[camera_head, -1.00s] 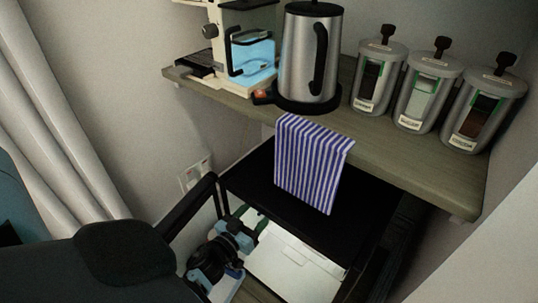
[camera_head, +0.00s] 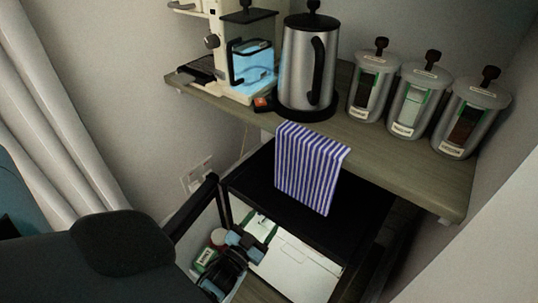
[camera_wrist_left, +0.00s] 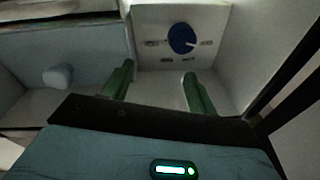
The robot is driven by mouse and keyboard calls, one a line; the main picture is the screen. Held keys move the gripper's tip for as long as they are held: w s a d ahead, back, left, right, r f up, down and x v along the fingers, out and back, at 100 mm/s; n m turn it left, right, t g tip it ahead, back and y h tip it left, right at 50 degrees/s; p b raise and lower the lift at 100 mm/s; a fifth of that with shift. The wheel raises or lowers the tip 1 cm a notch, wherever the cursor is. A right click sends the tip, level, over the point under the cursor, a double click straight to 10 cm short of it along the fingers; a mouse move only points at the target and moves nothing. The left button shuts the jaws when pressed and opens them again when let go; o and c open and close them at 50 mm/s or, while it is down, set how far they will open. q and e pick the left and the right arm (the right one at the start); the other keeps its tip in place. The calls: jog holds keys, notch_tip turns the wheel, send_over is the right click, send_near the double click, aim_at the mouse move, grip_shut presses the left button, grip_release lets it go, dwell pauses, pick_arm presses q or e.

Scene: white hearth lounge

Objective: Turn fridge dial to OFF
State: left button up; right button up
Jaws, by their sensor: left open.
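The fridge dial (camera_wrist_left: 183,39) is a round blue knob with a pale pointer mark. It sits on a white panel (camera_wrist_left: 150,20) inside the fridge in the left wrist view, with small labels around it too small to read. My left gripper (camera_wrist_left: 159,70) is open, its two green fingers apart and empty, pointing toward the panel below the dial. A gap shows between the fingers and the dial. In the head view the black-topped fridge (camera_head: 245,182) stands open under the shelf, and my left wrist is at its opening. The dial is hidden there. My right gripper is not in view.
A wooden shelf (camera_head: 400,160) above the fridge holds a kettle (camera_head: 300,75), a coffee machine (camera_head: 240,85) and several canisters (camera_head: 412,100). A striped towel (camera_head: 308,170) hangs over the fridge top. The open door (camera_head: 195,205) stands at the left, with small packages (camera_head: 205,258) beside my wrist.

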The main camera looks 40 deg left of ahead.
pick_arm(q)
jog(key=shift+w+d+f+m+g+y+p, duration=0.1)
jog(key=shift+d+f+m+g+y+p, duration=0.2)
jog(key=shift+m+g+y+p, duration=0.9)
jog(key=shift+w+d+f+m+g+y+p, duration=0.15)
jog(key=shift+d+m+g+y+p, duration=0.45)
jog(key=shift+m+y+p, duration=0.9)
jog(key=shift+s+d+f+m+g+y+p, duration=0.1)
jog(key=shift+d+f+m+g+y+p, duration=0.1)
jog(key=shift+m+g+y+p, duration=1.4)
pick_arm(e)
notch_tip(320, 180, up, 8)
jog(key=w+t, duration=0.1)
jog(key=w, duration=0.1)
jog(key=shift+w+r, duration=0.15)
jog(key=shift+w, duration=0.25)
pick_arm(q)
jog(key=shift+n+t+y, duration=0.3)
jog(key=shift+n+t, duration=0.2)
jog(key=shift+n, duration=0.1)
jog(key=shift+f, duration=0.1)
